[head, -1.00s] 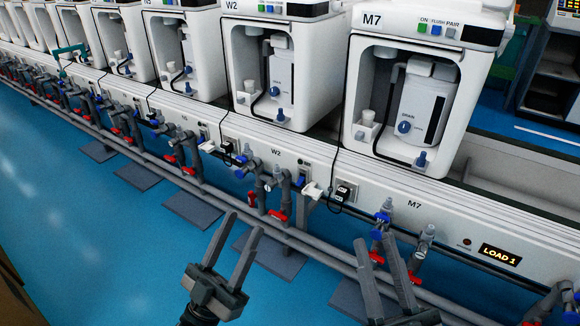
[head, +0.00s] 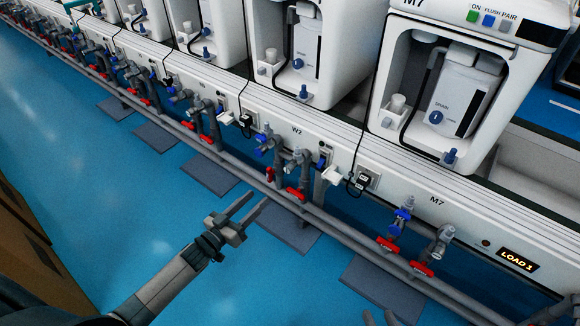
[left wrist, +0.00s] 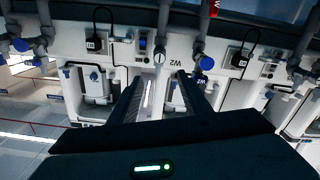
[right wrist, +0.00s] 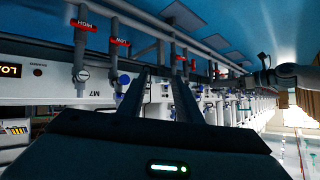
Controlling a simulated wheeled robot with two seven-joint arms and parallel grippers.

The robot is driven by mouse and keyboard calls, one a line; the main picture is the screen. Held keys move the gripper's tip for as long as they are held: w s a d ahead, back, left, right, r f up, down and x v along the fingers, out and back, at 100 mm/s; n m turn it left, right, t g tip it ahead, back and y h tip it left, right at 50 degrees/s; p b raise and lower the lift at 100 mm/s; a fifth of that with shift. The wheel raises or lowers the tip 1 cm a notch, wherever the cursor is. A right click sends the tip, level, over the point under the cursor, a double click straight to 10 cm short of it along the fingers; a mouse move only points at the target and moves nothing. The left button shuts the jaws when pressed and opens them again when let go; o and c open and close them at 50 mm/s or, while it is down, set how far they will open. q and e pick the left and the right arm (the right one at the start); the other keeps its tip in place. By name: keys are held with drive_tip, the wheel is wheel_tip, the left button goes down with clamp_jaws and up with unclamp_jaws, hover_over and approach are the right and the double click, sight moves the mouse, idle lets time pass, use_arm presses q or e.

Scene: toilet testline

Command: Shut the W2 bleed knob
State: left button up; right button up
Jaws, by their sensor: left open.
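The W2 panel (head: 318,139) is in the middle of the head view, below the W2 machine (head: 268,28). Blue knobs on it include one on the left pipe valve (head: 262,150) and one at the machine's foot (head: 303,93). No label reading bleed is legible. My left gripper (head: 260,200) is open and empty, below and left of the W2 pipes, apart from them. The left wrist view shows a W2 blue knob (left wrist: 206,63) and a white round dial (left wrist: 159,58) beyond the open fingers. My right gripper (right wrist: 165,75) is open and empty; only its tips show in the head view.
A grey pipe rail (head: 335,222) with red-handled valves (head: 296,194) runs along the line's front. M7's machine (head: 405,100) and panel (head: 460,225) stand to the right. A black plug (head: 362,181) with a cable sits between them. The blue floor is clear at left.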

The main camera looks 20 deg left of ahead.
use_arm(q)
drive_tip(key=b, duration=0.2)
approach(287, 170)
drive_tip(key=x, duration=0.4)
drive_tip(key=b+x, duration=0.1)
drive_tip(key=x, duration=0.4)
drive_tip(key=shift+w+f, duration=0.1)
drive_tip(key=shift+w, duration=0.3)
drive_tip(key=shift+w+d, duration=0.25)
drive_tip(key=shift+w, duration=0.25)
use_arm(e)
drive_tip(key=w+a+r+t+y, duration=0.2)
drive_tip(key=r+t, duration=0.4)
drive_tip(key=r, duration=0.4)
drive_tip(key=shift+w+a, duration=0.4)
drive_tip(key=shift+a, duration=0.1)
use_arm(q)
drive_tip(key=c, duration=1.1)
drive_tip(key=shift+o, duration=0.2)
